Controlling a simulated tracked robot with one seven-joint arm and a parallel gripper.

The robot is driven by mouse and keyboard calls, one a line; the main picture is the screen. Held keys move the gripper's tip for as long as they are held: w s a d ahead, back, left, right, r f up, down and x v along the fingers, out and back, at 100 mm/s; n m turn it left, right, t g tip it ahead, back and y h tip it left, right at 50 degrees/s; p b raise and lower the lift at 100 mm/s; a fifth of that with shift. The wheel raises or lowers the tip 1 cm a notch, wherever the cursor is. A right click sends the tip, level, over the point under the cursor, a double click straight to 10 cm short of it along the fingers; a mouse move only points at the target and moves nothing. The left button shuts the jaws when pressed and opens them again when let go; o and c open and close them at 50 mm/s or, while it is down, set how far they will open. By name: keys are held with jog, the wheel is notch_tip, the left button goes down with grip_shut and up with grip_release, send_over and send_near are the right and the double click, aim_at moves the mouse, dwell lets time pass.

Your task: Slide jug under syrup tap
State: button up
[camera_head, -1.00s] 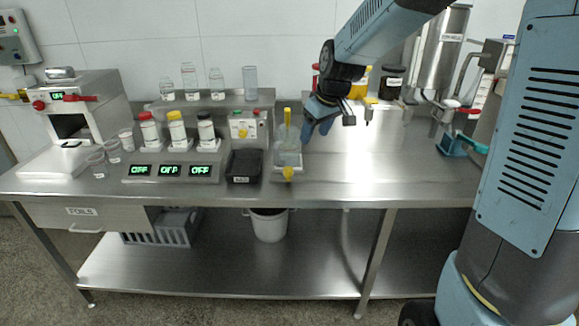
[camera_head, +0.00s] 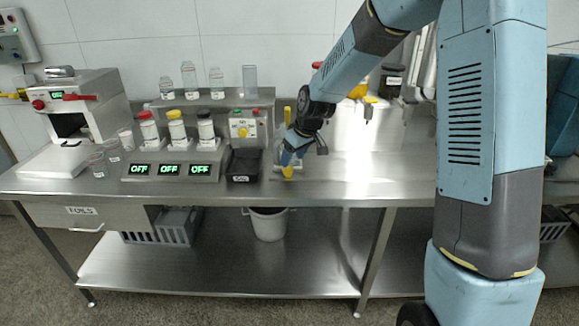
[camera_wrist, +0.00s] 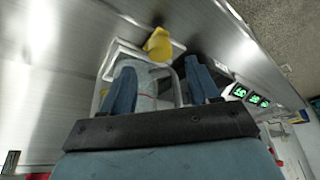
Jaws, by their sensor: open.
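A clear jug-like vessel (camera_wrist: 147,88) stands on a pale square stand (camera_wrist: 108,62); in the head view my gripper mostly hides it. My gripper (camera_head: 287,160) is at the vessel, tilted down and reaching in from the right. In the wrist view my gripper (camera_wrist: 158,76) is open, with its blue fingers either side of the vessel; I cannot tell whether they touch it. A yellow knob (camera_head: 287,171) is at the stand's front edge. A yellow tap-like part (camera_head: 370,100) shows at the back right; I cannot tell if it is the syrup tap.
A black tray (camera_head: 243,165) sits just left of my gripper. Further left are several capped bottles on a base with OFF displays (camera_head: 169,171). The steel bench (camera_head: 350,180) is clear to the right.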

aim_at(288, 168)
jog(key=shift+x, duration=2.6)
grip_shut()
